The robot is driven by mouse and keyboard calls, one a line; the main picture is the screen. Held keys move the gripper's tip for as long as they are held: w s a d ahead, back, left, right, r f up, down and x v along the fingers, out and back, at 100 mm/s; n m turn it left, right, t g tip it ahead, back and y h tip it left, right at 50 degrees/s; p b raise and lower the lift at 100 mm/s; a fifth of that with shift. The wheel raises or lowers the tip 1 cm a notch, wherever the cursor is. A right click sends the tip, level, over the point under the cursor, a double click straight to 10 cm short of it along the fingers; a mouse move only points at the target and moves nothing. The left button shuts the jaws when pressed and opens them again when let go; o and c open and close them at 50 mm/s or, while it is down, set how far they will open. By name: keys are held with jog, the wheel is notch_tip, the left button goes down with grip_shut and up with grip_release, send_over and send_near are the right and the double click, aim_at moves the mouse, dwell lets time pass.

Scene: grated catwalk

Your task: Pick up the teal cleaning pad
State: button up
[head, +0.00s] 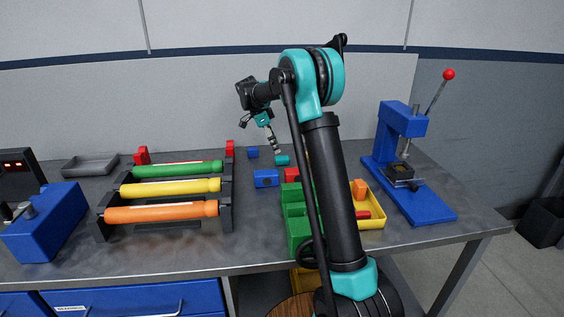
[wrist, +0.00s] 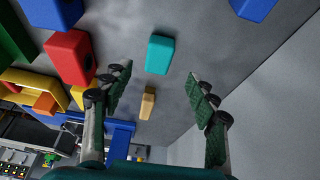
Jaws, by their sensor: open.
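The teal cleaning pad (wrist: 160,54) is a small rounded block lying on the grey tabletop. In the wrist view it is ahead of my open gripper (wrist: 162,97), roughly centred between the two green-padded fingers, with a gap to both. In the head view the pad (head: 282,160) lies toward the back of the table, just left of my arm. My gripper (head: 275,145) hangs above it there, fingers pointing down. Nothing is held.
A tan block (wrist: 147,103), a red block (wrist: 70,57) and blue blocks (head: 266,178) lie near the pad. Green bins (head: 300,230) and a yellow tray (head: 372,222) stand in front. A blue press (head: 402,120) is right; a rack of coloured tubes (head: 226,205) is left.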

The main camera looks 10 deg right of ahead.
aim_at(282, 157)
jog(key=shift+x, duration=3.15)
jog(key=shift+d+r, duration=0.1)
jog(key=c, duration=1)
jog(key=shift+c, duration=0.2)
